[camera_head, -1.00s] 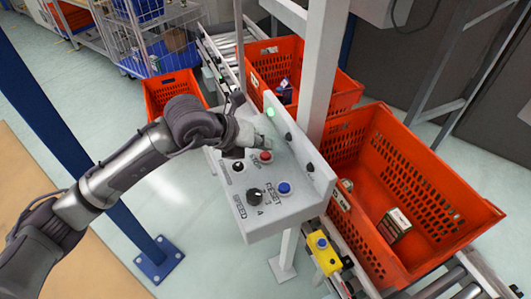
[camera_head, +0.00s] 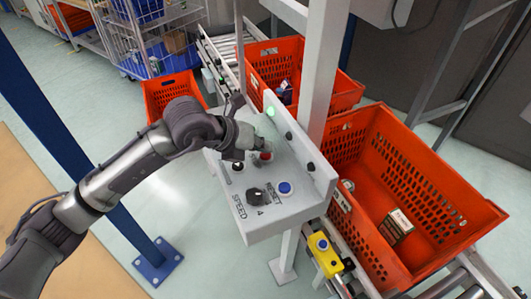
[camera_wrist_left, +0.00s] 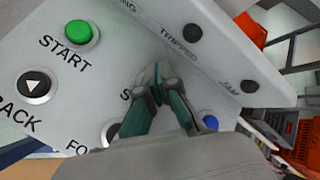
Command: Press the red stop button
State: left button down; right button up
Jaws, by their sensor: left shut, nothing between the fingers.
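The red stop button (camera_head: 265,156) is on the sloped white control panel (camera_head: 235,210) in the head view, partly covered by my left gripper. My left gripper (camera_head: 255,150) is shut and empty, right at the button's upper left side. I cannot tell whether it touches the button. In the left wrist view its closed fingertips (camera_wrist_left: 160,78) are over the panel, and the red button is hidden behind them. Only an "S" of the label beside them shows. My right gripper is in no view.
The green START button (camera_wrist_left: 78,32) and black BACK button (camera_wrist_left: 36,85) are left of the fingers in the wrist view. A blue RESET button (camera_head: 285,188) and black speed knob (camera_head: 255,195) are nearby. A white post (camera_head: 322,75) and orange tote (camera_head: 440,240) stand to the right.

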aim_at(263, 155)
pick_arm(q)
jog(key=shift+f+b, duration=0.4)
jog(key=shift+f, duration=0.05)
jog(key=shift+r, duration=0.1)
dwell(0.4)
jog(key=shift+r+p, duration=0.5)
jog(key=shift+r, duration=0.35)
jog(key=shift+r+p, duration=1.4)
jog(key=shift+r, duration=1.15)
